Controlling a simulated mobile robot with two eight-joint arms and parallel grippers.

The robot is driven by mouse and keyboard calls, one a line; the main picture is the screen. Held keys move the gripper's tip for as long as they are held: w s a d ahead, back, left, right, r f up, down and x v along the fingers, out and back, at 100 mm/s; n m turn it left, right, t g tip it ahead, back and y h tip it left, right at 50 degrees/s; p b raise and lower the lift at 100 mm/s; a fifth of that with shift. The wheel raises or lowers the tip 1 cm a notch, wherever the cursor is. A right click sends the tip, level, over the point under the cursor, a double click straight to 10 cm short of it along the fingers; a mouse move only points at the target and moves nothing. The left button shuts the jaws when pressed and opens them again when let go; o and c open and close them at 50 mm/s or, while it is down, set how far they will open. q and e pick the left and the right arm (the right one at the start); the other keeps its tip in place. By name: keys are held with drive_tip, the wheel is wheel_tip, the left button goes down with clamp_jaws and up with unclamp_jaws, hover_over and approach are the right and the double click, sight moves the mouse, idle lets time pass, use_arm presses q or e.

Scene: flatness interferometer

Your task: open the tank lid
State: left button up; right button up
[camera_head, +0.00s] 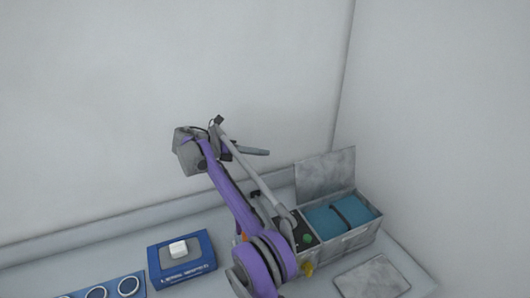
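The tank (348,241) is a grey speckled box at the right of the table, with blue inside and a dark strap-like bar across it. Its grey lid (325,173) stands upright along the back edge, so the tank's top is open. My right arm, purple and grey, rises in front of the tank's left end. The end of my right gripper (254,151) seems to be the thin grey piece left of the lid and above the table, apart from the lid. Its finger gap cannot be made out. My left gripper is not in view.
A small panel with a green button (307,238) adjoins the tank's left end, partly behind my arm. A grey slab (372,279) lies in front of the tank.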

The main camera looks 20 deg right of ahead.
drive_tip(key=shift+w+a+r, duration=0.1)
drive_tip(key=shift+a, duration=0.25)
drive_tip(key=shift+c, duration=0.2)
